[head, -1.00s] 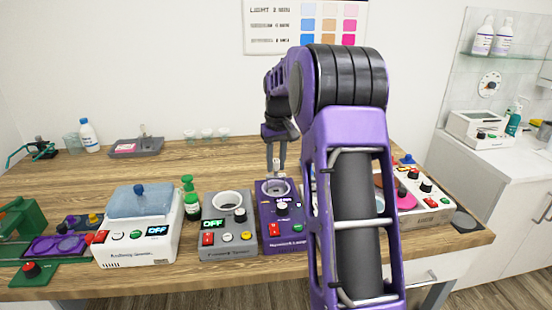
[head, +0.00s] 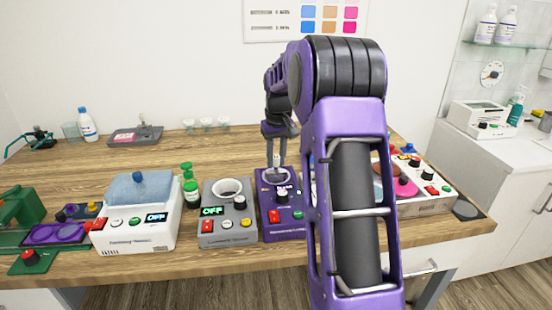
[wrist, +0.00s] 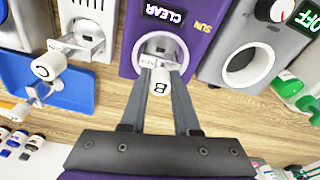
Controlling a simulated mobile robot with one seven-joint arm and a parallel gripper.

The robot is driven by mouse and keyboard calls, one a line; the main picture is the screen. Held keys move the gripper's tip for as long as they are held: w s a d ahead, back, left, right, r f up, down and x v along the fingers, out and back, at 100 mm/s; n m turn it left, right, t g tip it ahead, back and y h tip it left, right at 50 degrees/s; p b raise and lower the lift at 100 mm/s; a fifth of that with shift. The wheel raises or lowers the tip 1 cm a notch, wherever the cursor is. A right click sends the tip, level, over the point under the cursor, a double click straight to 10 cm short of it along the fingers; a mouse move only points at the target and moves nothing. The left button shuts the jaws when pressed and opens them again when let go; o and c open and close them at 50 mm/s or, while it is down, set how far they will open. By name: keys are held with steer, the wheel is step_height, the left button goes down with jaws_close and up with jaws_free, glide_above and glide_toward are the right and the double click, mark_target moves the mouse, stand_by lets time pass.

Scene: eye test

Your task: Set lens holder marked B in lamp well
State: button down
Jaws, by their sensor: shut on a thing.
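My gripper (wrist: 162,76) is shut on the white lens holder marked B (wrist: 160,86), holding it by its round upright part. The holder is over the round well (wrist: 143,47) of the purple lamp box (wrist: 181,45), which shows CLEAR and SUN. Its front end overlaps the well ring; I cannot tell whether it is seated or just above. In the head view my gripper (head: 277,155) points down at the purple box (head: 283,228), its tips close to the ring. A white piece marked C (wrist: 48,67) stands by a blue tray in the wrist view.
A grey box with a round well (head: 228,226) stands just left of the lamp box. Beyond it are a green bottle (head: 190,186) and a white machine (head: 136,232) with a blue lid. My arm hides part of the right side. The wood behind the boxes is largely clear.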

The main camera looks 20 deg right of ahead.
steer(key=shift+f, duration=0.3)
steer(key=shift+c, duration=1.2)
jaws_free()
steer(key=shift+r, duration=0.1)
step_height(320, 180, up, 6)
steer(key=p, duration=0.5)
